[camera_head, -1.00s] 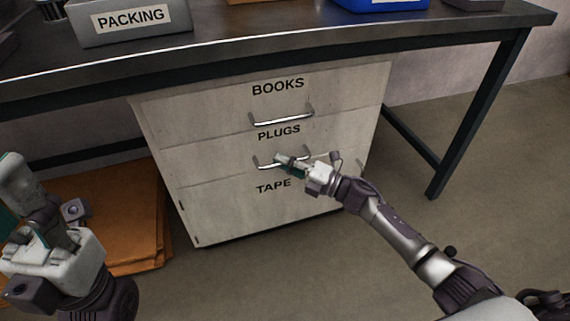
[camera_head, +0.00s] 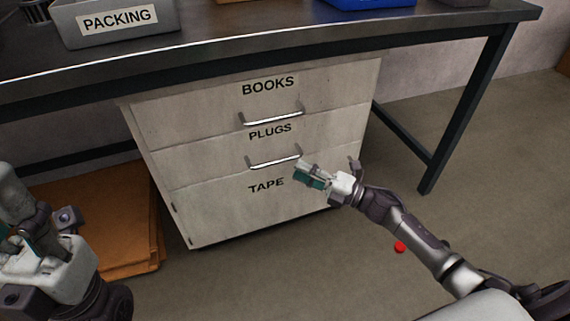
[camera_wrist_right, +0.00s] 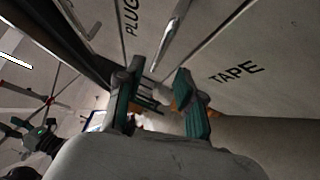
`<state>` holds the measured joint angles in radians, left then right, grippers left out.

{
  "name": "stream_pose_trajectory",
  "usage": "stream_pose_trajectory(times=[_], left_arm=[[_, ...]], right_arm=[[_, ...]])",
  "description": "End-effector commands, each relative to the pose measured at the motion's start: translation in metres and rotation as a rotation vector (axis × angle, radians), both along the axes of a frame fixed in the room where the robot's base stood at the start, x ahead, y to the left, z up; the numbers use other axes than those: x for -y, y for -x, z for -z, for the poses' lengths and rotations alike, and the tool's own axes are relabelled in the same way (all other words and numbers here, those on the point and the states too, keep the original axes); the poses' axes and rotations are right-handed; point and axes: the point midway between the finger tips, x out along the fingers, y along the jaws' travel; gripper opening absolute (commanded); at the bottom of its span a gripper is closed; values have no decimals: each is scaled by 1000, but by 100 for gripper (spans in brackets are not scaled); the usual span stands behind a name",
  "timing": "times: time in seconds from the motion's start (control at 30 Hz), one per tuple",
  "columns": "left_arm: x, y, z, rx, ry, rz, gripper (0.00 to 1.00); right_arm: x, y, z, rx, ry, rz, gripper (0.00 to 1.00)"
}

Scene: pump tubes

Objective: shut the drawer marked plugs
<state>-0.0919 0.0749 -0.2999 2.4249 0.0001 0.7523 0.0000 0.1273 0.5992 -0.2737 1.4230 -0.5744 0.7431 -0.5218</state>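The plugs drawer (camera_head: 215,158) is the middle front of a pale three-drawer cabinet under the bench. Its front looks level with the drawers above and below, with no open gap visible. Its metal bar handle (camera_head: 273,161) sits below the PLUGS label; the handle also shows in the wrist view (camera_wrist_right: 172,45). My right gripper (camera_head: 308,174) is just right of and below that handle, apart from it. In the wrist view its teal-padded fingers (camera_wrist_right: 160,98) are apart, with nothing held. My left gripper (camera_head: 30,235) is at the lower left, far from the cabinet; its fingers are unclear.
The books drawer (camera_head: 190,117) above and the tape drawer (camera_head: 235,205) below look closed. Flat brown cardboard (camera_head: 110,215) lies left of the cabinet. A bench leg (camera_head: 465,120) stands to the right. A small red object (camera_head: 400,247) lies on the floor beside my right arm.

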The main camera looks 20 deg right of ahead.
Motion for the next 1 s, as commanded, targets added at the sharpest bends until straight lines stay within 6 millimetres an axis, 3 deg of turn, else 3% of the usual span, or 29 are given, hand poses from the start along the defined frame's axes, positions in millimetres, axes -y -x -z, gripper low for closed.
stream_pose_trajectory(times=[0.1,0.3,0.77,0.9,1.0], left_arm=[[0,0,0,0,-1,0,40],[0,0,0,0,-1,0,40],[0,0,0,0,-1,0,40],[0,0,0,-2,-1,0,40],[0,0,0,-11,0,0,40]], right_arm=[[15,15,4,-2,1,0,37],[28,26,5,1,1,-1,37],[30,27,5,1,0,0,37],[22,30,1,1,-24,-11,37],[-4,43,-17,-5,-120,-55,37]])
